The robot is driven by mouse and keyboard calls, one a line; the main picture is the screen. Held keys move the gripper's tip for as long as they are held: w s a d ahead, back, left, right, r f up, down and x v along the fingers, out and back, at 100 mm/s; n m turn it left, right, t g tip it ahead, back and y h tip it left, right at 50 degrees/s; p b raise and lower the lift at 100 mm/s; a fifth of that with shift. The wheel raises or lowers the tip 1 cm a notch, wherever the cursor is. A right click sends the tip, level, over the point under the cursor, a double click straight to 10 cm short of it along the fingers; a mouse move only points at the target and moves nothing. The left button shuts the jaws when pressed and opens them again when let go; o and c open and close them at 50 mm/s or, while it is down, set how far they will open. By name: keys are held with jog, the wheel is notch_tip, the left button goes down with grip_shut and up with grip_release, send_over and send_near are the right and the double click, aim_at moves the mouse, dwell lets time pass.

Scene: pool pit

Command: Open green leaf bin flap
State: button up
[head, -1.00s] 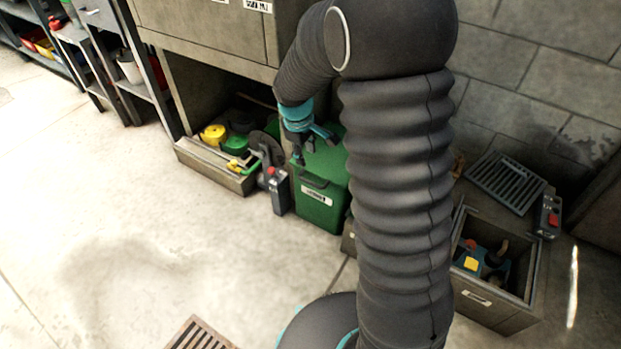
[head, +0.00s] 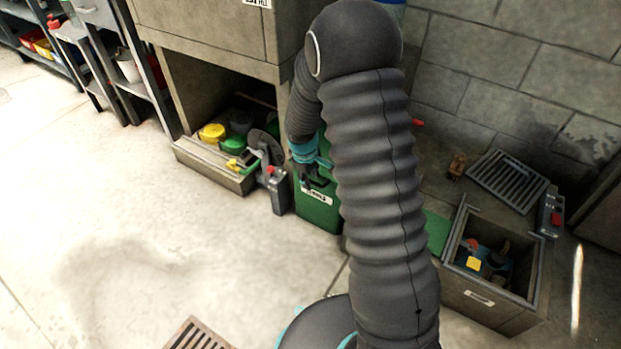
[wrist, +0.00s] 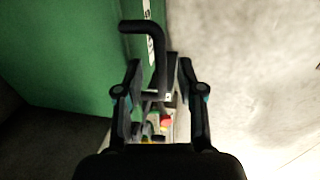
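The green bin (head: 317,214) stands on the floor, partly hidden behind my arm in the head view. It has a pale label and a dark handle on its front. In the wrist view the green bin (wrist: 65,50) fills the upper left, and its black bent handle (wrist: 158,48) sticks out from it. My gripper (wrist: 160,75) is open, with one finger on each side of the handle's lower part in the picture. I cannot tell whether they touch. In the head view my gripper (head: 308,178) is at the bin's front, near its top. The bin's top is mostly hidden.
A grey box with a red button (head: 272,190) stands just left of the bin. A low tray with yellow and green items (head: 213,178) lies under the cabinet (head: 215,42). An open crate (head: 490,308) and a floor grate (head: 505,178) are right. The left floor is clear.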

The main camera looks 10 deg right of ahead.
jog(key=shift+f, duration=0.2)
grip_shut()
jog(key=shift+r, duration=0.15)
